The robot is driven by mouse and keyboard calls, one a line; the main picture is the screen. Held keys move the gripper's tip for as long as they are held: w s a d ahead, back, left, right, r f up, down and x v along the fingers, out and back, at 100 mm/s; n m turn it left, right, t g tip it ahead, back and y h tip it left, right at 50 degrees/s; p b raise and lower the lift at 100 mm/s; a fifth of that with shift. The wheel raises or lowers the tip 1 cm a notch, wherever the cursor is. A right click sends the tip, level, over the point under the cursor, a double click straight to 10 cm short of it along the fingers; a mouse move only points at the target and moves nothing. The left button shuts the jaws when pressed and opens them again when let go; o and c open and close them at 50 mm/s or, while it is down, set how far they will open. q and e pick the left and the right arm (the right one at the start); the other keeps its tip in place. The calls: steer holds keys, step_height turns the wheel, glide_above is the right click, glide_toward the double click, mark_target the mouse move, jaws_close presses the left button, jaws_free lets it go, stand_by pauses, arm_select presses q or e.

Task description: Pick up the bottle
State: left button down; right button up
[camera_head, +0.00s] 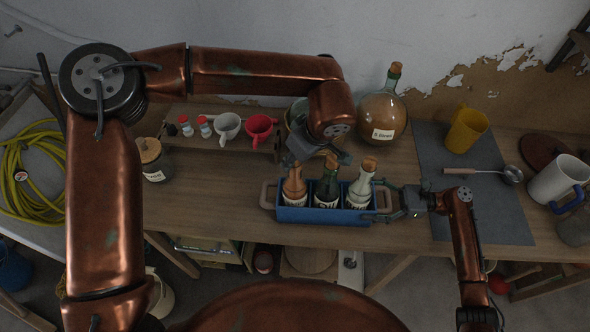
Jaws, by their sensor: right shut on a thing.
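Three corked bottles stand in a blue crate (325,215) on the wooden table: an amber one (295,188) at the left, a dark green one (327,182) in the middle and a pale clear one (360,188) at the right. Each has a white label. My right gripper (393,203) is at the crate's right end, shut on its tan handle. My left gripper (318,153) is above and behind the crate, close to the top of the green bottle. Its fingers are dark and partly hidden under the wrist, so I cannot tell whether they are open or touch the bottle.
A large corked demijohn (382,118) stands behind the crate. A red cup (260,128), a white cup (228,126) and a lidded jar (154,160) are at the left. A grey mat (450,215) at the right holds a yellow mug (466,130) and a ladle (490,171).

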arm_select(q)
step_height(320, 180, up, 18)
stand_by(0.4)
steer(key=shift+f, duration=0.1)
arm_select(e)
steer(key=o, duration=1.6)
steer(key=shift+d, duration=0.1)
steer(key=d, duration=1)
steer(key=shift+w+d, duration=0.3)
steer(key=shift+d, duration=0.65)
